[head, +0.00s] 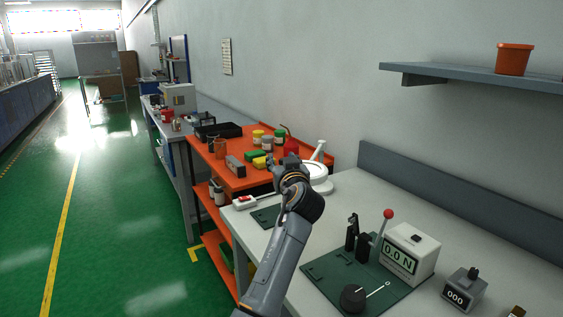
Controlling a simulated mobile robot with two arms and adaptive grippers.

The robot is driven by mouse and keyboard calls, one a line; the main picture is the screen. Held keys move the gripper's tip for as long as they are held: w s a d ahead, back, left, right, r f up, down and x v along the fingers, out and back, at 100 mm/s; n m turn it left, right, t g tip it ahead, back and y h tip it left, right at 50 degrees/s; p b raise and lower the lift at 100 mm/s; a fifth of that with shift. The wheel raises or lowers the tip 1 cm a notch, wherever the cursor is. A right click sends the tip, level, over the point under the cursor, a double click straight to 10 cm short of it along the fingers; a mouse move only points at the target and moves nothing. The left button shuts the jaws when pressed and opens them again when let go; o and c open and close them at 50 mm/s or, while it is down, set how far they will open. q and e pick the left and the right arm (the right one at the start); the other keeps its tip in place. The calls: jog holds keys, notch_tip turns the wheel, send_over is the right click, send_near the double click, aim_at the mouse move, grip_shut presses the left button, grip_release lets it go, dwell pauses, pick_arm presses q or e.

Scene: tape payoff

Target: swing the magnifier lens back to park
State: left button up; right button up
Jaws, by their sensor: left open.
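The magnifier (319,169) is white, with a round lens head low over the far left part of the light bench and a short white arm rising behind it. My left gripper (283,163) is at the lens head's left side, small in the view, and open. My own wrist covers part of the lens head's near left edge. I cannot tell whether the fingers touch it. My right gripper is not in view.
A green mat (345,278) holds a red-knobbed lever (388,214) and a black dial. A white force display (409,252) and a grey counter (464,291) stand at the right. An orange cart (219,172) with several jars stands beyond the bench.

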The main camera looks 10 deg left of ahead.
pick_arm(q)
notch_tip(320, 180, up, 10)
jog(key=shift+a, duration=0.1)
dwell(0.4)
